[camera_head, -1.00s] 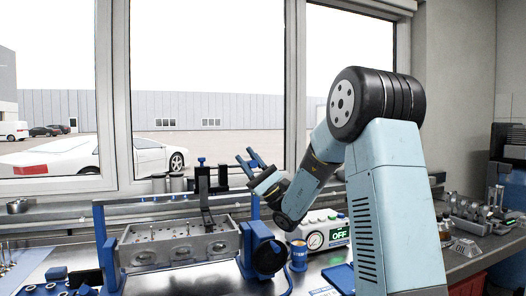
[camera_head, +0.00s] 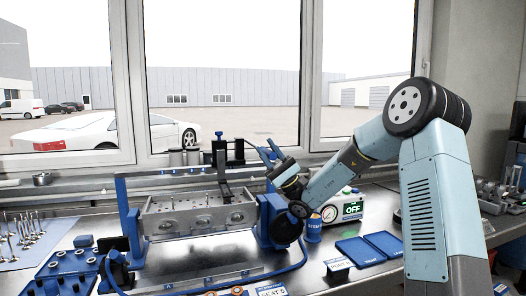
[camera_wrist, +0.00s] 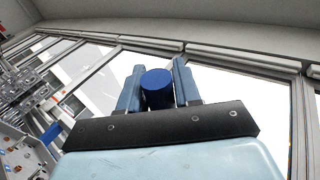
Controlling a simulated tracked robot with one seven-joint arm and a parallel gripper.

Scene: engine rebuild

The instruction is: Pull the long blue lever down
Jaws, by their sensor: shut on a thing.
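My gripper (camera_head: 268,147) is to the right of the black clamp post (camera_head: 220,158), at about the height of its top. In the wrist view, my gripper (camera_wrist: 157,84) is shut on a round dark blue lever end (camera_wrist: 157,88), with a finger on either side. The rest of the lever is hidden or too small to make out in the head view. The grey cylinder head (camera_head: 197,213) sits in the blue fixture (camera_head: 124,215), below and left of my gripper.
A white gauge box (camera_head: 345,208) reading OFF stands right of the fixture. Blue trays (camera_head: 360,250) lie in front of it. The window (camera_head: 225,70) is behind the bench.

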